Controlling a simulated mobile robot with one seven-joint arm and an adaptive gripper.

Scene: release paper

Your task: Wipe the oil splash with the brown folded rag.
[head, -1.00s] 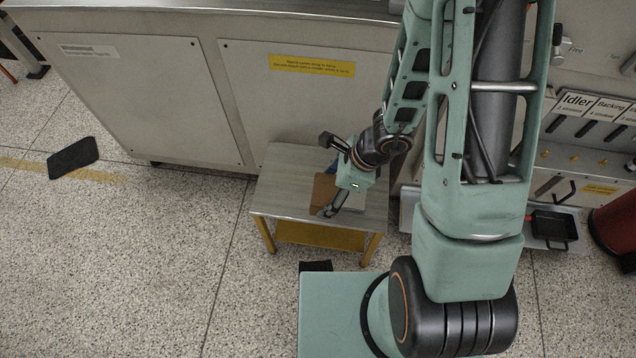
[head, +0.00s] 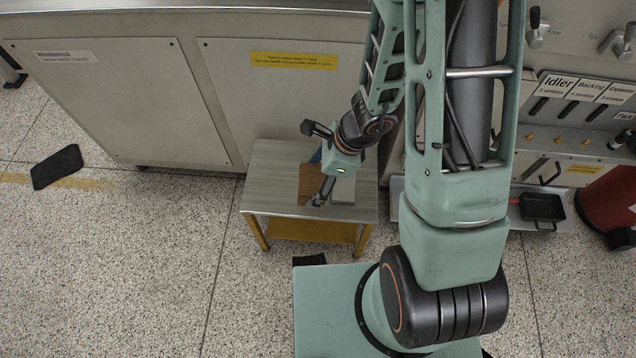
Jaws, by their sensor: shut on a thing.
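A low table (head: 272,179) with a grey top and yellow legs stands against the cabinet. A flat brown piece (head: 307,181), which looks like the folded rag, shows on the tabletop. My gripper (head: 321,194) is low over the table, pointing down at the brown piece's right edge. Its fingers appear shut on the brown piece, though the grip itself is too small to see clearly. A small blue thing (head: 316,156) shows behind the gripper, partly hidden. I cannot make out an oil splash; my gripper and arm cover part of the tabletop.
A pale grey block or patch (head: 344,190) lies right of the gripper on the tabletop. A large grey cabinet (head: 120,100) stands behind. A black pan (head: 543,207) and a red container (head: 606,200) are at right. A dark mat (head: 56,167) lies on the open floor at left.

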